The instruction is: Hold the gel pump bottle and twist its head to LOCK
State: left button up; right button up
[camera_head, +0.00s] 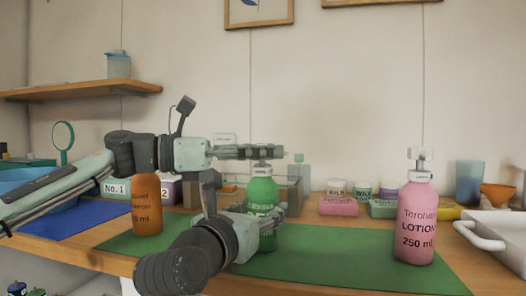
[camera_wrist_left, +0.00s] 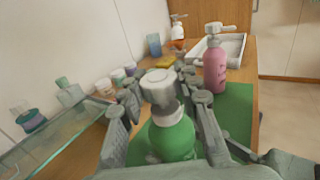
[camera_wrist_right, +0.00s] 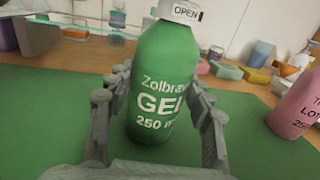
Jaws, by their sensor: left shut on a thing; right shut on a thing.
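The green gel pump bottle (camera_head: 262,196) stands upright on the green mat (camera_head: 330,262); it also shows in the left wrist view (camera_wrist_left: 174,142) and in the right wrist view (camera_wrist_right: 158,85). My left gripper (camera_head: 266,152) is level above the bottle, shut on its white pump head (camera_wrist_left: 160,84). My right gripper (camera_head: 272,212) is lower, its fingers shut on either side of the bottle's body. In the right wrist view the white collar (camera_wrist_right: 182,12) carries a label reading OPEN. The pump head is mostly hidden by my left fingers in the head view.
A pink lotion pump bottle (camera_head: 415,220) stands on the mat at the right. An orange-brown bottle (camera_head: 147,200) stands left, behind my arms. Small boxes and jars line the back. A white tray (camera_head: 497,240) is at the far right. The mat between gel and lotion is clear.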

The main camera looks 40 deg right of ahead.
pick_arm(q)
jog(key=shift+o, duration=0.2)
jog(key=shift+t, duration=0.4)
jog(key=o, duration=1.2)
jog(key=shift+c, duration=0.2)
jog(key=shift+a, duration=0.1)
jog(key=v, duration=1.1)
jog(key=shift+a, duration=0.4)
jog(key=shift+w+f, duration=0.1)
jog(key=shift+w, duration=0.05)
pick_arm(e)
jog(key=o, duration=1.5)
jog(key=shift+c, duration=0.2)
